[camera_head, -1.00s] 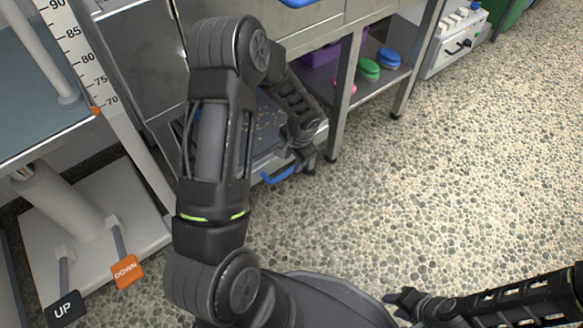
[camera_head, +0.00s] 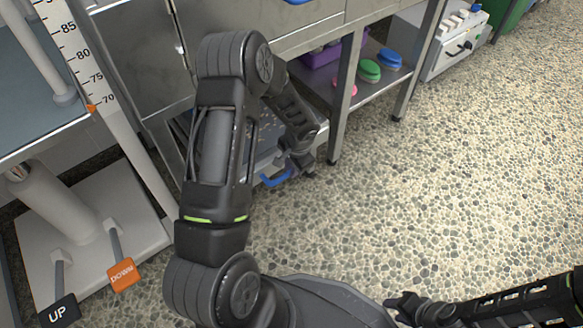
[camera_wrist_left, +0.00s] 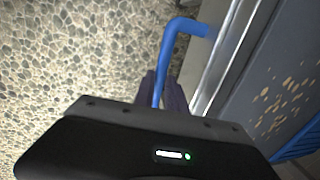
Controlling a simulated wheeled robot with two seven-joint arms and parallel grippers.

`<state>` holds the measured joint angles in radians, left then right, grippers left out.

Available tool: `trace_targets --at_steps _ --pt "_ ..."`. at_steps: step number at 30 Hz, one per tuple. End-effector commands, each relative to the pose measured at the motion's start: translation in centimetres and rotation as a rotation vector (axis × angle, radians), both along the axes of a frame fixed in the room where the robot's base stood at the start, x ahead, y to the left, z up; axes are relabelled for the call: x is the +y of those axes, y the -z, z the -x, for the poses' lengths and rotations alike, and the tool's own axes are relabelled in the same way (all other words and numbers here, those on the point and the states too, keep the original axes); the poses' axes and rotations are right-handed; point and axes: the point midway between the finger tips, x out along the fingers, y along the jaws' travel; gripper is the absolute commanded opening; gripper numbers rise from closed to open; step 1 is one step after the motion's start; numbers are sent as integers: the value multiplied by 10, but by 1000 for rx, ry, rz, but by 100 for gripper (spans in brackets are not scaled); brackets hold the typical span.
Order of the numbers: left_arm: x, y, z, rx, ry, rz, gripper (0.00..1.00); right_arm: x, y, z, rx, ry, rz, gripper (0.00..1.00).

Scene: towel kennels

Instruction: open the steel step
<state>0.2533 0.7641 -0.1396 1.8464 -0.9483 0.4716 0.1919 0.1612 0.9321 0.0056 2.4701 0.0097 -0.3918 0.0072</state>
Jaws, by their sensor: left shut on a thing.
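The steel step (camera_head: 262,148) sits low under the steel cabinet in the head view, partly hidden behind my left arm. Its blue handle (camera_head: 270,181) sticks out at its front. In the left wrist view, the handle (camera_wrist_left: 184,25) bends out from the bright step edge (camera_wrist_left: 222,55), beside a grey surface with tan flecks (camera_wrist_left: 285,95). My left gripper (camera_head: 291,174) is at the handle; in the wrist view its fingers (camera_wrist_left: 162,92) are shut around the handle's bar. My right gripper (camera_head: 398,304) is low at the right, away from the step; its jaw opening is unclear.
A cabinet leg (camera_head: 343,95) stands just right of the step. A shelf (camera_head: 378,88) beyond it holds a green lid (camera_head: 369,70) and a blue lid (camera_head: 389,58). Pebbled floor (camera_head: 430,190) is clear.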

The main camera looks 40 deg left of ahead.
Motion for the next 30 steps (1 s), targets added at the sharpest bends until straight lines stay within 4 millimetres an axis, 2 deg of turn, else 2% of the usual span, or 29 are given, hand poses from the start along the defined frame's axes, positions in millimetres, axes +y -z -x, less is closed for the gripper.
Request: trace_targets --at_steps 4,30 --pt "0 0 0 0 0 0 0 0 0 0 0 0 0 36" --pt "0 0 0 0 0 0 0 0 0 0 0 0 0 36"
